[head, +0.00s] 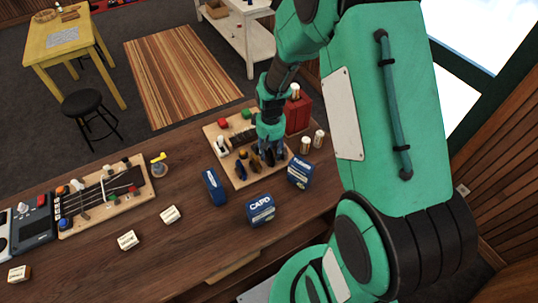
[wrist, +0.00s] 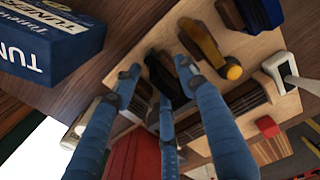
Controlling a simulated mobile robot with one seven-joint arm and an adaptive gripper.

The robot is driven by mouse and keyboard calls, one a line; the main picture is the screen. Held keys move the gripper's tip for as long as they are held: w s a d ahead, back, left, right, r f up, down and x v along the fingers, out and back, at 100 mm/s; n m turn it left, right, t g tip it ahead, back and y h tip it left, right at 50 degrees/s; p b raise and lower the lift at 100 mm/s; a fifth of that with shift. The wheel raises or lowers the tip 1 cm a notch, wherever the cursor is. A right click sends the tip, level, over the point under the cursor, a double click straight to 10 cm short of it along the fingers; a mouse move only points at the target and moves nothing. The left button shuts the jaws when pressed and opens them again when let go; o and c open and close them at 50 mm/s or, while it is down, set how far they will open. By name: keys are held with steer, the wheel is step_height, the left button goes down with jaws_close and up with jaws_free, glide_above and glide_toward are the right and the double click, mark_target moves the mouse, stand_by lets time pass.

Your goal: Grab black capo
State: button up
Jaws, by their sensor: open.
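The black capo (wrist: 171,84) lies on the light wooden board (wrist: 262,48) in the wrist view, between the blue fingers of my gripper (wrist: 160,78). The fingers are spread around it and partly hide it. I cannot tell whether they touch it. In the head view my gripper (head: 270,158) points down over the right part of the board (head: 226,131), and dark shapes beside the fingers are too small to tell apart.
A gold capo (wrist: 203,43) lies close beside the black one. A navy capo (wrist: 262,12) and a white one (wrist: 292,72) are farther off. Boxes stand nearby: blue tuner box (head: 299,172), blue capo box (head: 260,211), red case (head: 299,113).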

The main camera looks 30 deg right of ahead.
jaws_close()
steer(key=shift+r, duration=0.15)
steer(key=shift+r, duration=0.55)
step_height(320, 180, up, 2)
steer(key=shift+r, duration=0.1)
steer(key=s+a, duration=0.1)
steer(key=s, duration=0.6)
steer(key=s+a+r, duration=0.1)
steer(key=s+a, duration=0.1)
steer(key=s, duration=0.6)
steer(key=shift+s+a+r, duration=0.2)
steer(key=shift+s+a, duration=0.1)
